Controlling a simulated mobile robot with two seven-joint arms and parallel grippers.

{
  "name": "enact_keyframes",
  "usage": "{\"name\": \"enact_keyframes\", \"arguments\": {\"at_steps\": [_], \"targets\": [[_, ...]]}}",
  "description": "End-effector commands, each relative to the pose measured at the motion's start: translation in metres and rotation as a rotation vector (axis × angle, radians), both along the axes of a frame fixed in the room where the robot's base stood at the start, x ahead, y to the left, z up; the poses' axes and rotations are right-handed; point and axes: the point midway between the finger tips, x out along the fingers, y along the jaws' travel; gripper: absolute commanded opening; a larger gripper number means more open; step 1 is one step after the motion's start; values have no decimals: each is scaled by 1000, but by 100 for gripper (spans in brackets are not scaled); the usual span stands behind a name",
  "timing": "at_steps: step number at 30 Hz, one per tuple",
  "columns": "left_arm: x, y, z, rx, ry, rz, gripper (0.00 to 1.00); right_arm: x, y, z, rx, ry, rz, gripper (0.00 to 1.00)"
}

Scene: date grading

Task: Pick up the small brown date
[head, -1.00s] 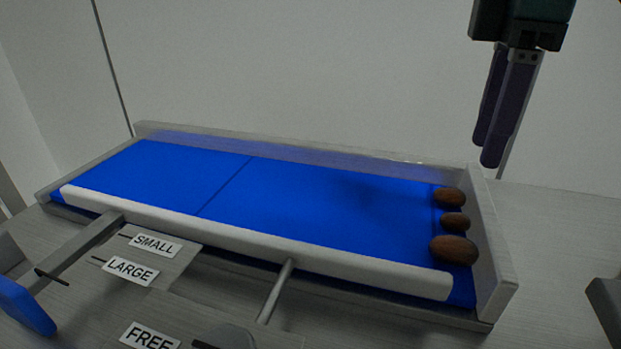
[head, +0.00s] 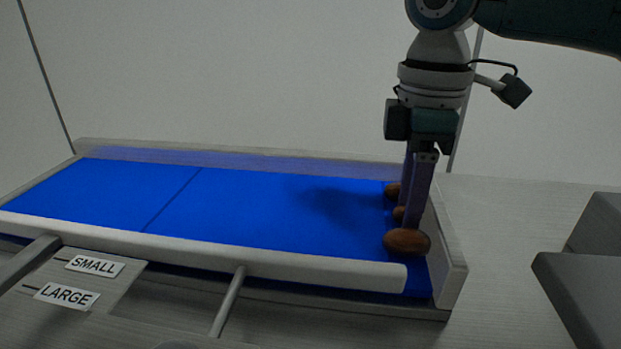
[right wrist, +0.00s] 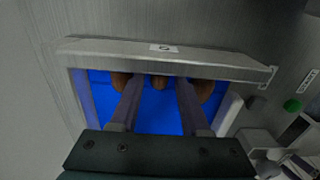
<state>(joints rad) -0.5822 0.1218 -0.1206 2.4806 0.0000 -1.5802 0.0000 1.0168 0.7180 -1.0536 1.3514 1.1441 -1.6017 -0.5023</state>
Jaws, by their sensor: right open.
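Three brown dates lie in a row at the right end of the blue belt. The small brown date (head: 399,213) is the middle one, mostly hidden behind a finger in the head view. In the right wrist view the small date (right wrist: 159,82) shows between the two fingertips. My right gripper (head: 409,215) is open and points down at the row; it holds nothing. I cannot tell whether its fingers touch any date. A larger date (head: 407,242) lies in front and another date (head: 392,190) behind. My left gripper is not in view.
The blue belt (head: 250,215) is bare left of the dates. A pale end wall (head: 448,255) stands close to their right, with a low rail (head: 320,267) along the front. SMALL (head: 94,265) and LARGE (head: 67,295) labels are at lower left. A grey block (head: 590,285) stands at right.

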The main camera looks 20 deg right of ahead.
Motion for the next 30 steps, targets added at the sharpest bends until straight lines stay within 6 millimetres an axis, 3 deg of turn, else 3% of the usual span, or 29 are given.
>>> {"name": "enact_keyframes", "arguments": {"at_steps": [1, 13, 23, 30], "targets": [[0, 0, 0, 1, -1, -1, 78, 0, 0, 0, 0, 0, 0, 46], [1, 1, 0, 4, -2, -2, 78, 0, 0, 1, 0, 0, 0, 3], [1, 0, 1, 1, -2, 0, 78, 0, 0, 6, 0, -1, 0, 3], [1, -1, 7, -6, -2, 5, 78, 1, 0, 39, 1, -5, 1, 3]]}}
